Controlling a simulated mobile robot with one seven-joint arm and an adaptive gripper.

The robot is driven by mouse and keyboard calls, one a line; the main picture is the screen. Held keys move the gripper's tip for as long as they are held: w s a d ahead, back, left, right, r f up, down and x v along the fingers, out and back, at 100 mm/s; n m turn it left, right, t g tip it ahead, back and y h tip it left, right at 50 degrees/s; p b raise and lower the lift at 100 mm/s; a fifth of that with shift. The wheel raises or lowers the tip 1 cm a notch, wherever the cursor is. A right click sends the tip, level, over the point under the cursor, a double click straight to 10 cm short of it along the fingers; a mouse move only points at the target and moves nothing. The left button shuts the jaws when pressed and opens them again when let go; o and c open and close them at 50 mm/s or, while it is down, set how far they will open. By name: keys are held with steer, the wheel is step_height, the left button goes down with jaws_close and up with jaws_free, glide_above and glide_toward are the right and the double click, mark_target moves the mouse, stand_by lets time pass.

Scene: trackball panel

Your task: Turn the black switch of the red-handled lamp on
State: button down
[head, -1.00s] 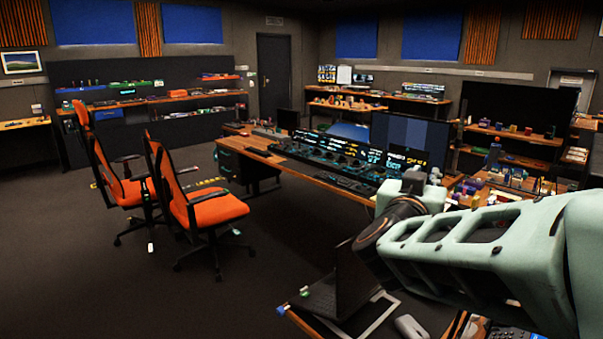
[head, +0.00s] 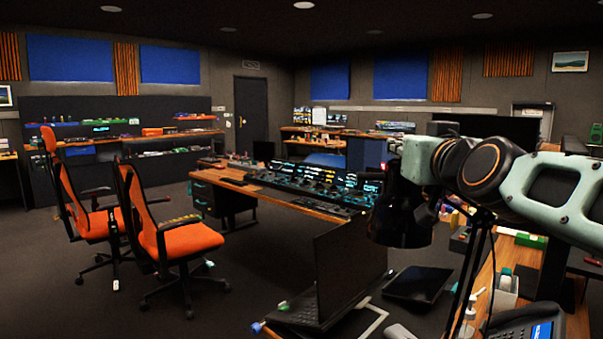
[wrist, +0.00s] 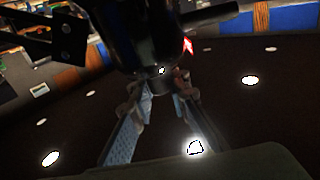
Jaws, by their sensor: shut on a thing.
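A black desk lamp has its dark head (head: 400,215) below the end of my arm and thin dark struts (head: 465,285) rising from the desk. In the wrist view the black lamp body (wrist: 140,35) fills the top middle, with a small glowing red mark (wrist: 188,46) at its right. My gripper (wrist: 160,90) has both fingers converging on a small dark part at the end of that body, apparently the black switch. The fingertips hide much of it. No red handle can be made out clearly. In the head view my gripper cannot be told from the lamp.
An open laptop (head: 345,265) and a dark tablet (head: 418,284) lie near the lamp. A desk phone (head: 525,325) and a pump bottle (head: 468,318) stand at the front right. Orange chairs (head: 185,240) stand left, with open floor around them.

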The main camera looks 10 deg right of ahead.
steer(key=shift+f+n+y+b, duration=0.15)
steer(key=shift+n+y+b, duration=0.95)
steer(key=shift+y+b, duration=1.05)
steer(key=shift+r+n+g+y+b, duration=0.15)
steer(key=shift+n+y+b, duration=0.3)
steer(key=shift+y, duration=0.45)
steer(key=shift+r+n+g+y+b, duration=0.1)
steer(key=shift+n+g+y+b, duration=0.1)
steer(key=shift+n+y, duration=0.95)
steer(key=shift+y, duration=0.5)
steer(key=c, duration=1.8)
jaws_free()
steer(key=shift+g, duration=0.25)
steer(key=v, duration=1.2)
steer(key=shift+a, duration=0.1)
